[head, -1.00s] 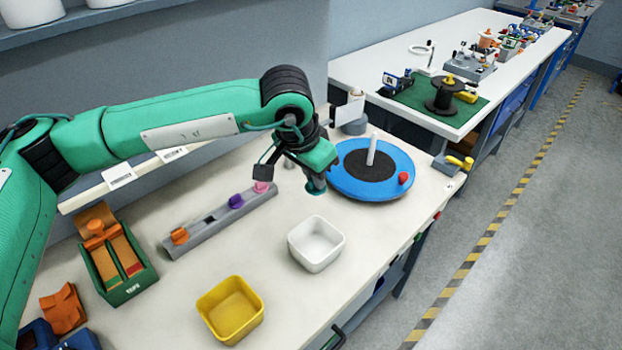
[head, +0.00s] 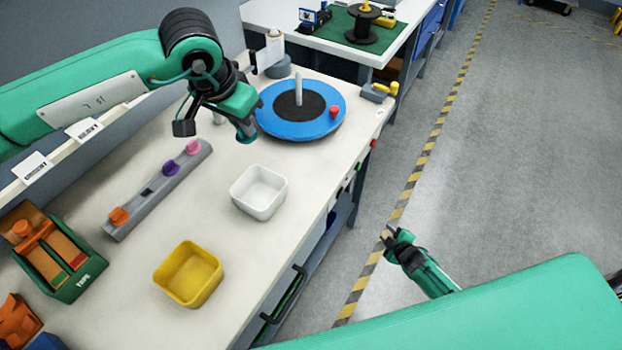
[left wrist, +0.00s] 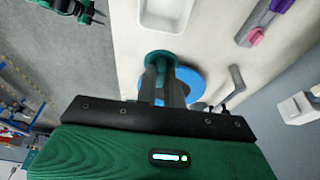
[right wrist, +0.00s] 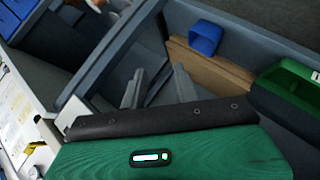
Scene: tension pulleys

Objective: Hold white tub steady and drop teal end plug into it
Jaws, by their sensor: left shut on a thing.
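The white tub (head: 248,207) stands upright on the bench between the yellow bin and the blue disc. It shows partly at the top of the left wrist view (left wrist: 175,27). My left gripper (head: 242,122) is shut on the teal end plug (head: 247,138), holding it above the bench behind the tub, near the blue disc. The plug shows between the fingertips in the left wrist view (left wrist: 156,60). My right gripper (head: 388,238) is off the bench's front side, over the floor, apart from the tub. Its fingers stand apart and empty in the right wrist view (right wrist: 157,85).
A blue disc (head: 267,122) with a white post and red knob lies behind the tub. A grey rack (head: 150,201) holds orange, purple and pink plugs. A yellow bin (head: 187,293) and a green tape box (head: 75,284) stand nearer. Bench around the tub is clear.

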